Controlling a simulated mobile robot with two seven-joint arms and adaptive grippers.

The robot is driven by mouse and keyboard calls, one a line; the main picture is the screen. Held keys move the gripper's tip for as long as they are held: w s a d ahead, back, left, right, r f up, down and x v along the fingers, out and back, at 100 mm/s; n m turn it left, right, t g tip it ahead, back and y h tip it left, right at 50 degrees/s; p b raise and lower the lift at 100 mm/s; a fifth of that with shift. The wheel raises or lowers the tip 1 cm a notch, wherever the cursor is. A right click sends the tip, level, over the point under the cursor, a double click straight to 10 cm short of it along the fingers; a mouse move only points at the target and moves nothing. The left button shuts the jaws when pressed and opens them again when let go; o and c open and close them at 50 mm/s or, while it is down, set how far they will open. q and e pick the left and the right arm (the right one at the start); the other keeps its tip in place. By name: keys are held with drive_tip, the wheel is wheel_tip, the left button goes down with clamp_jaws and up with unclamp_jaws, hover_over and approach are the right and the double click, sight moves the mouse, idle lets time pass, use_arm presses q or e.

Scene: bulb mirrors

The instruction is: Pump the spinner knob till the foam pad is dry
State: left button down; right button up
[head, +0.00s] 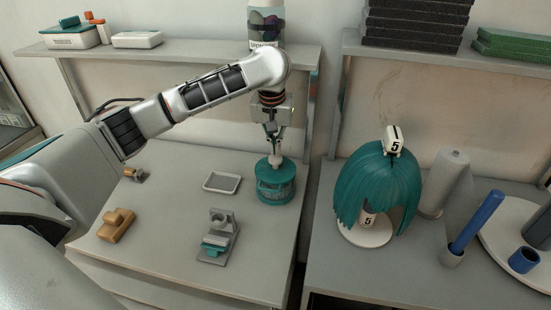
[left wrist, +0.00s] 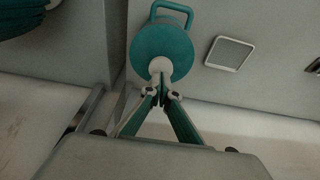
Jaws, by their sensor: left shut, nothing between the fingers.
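The spinner (head: 275,183) is a teal round tub standing near the right edge of the left table. Its pale round knob (head: 276,160) sticks up from the middle of the lid. In the left wrist view the teal lid (left wrist: 150,42), a side handle and the knob (left wrist: 160,65) show from above. My left gripper (head: 273,149) points down right over the knob, its fingers shut with nothing between them. The fingertips (left wrist: 164,92) are at the knob; whether they touch it I cannot tell. I cannot make out the foam pad; the tub's inside is mostly hidden.
A shallow pale tray (head: 222,183) lies left of the spinner. A grey stand with a teal part (head: 218,237) is nearer the front. A tan block (head: 116,225) lies at left. A teal wig (head: 378,185) stands on the right table, across a gap.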

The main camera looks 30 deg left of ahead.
sight(275, 159)
use_arm(q)
drive_tip(key=shift+f, duration=0.1)
drive_tip(key=shift+f, duration=0.35)
idle(1.1)
drive_tip(key=shift+f, duration=0.1)
idle(1.3)
idle(1.5)
drive_tip(key=shift+f, duration=1.3)
drive_tip(key=shift+r, duration=1.4)
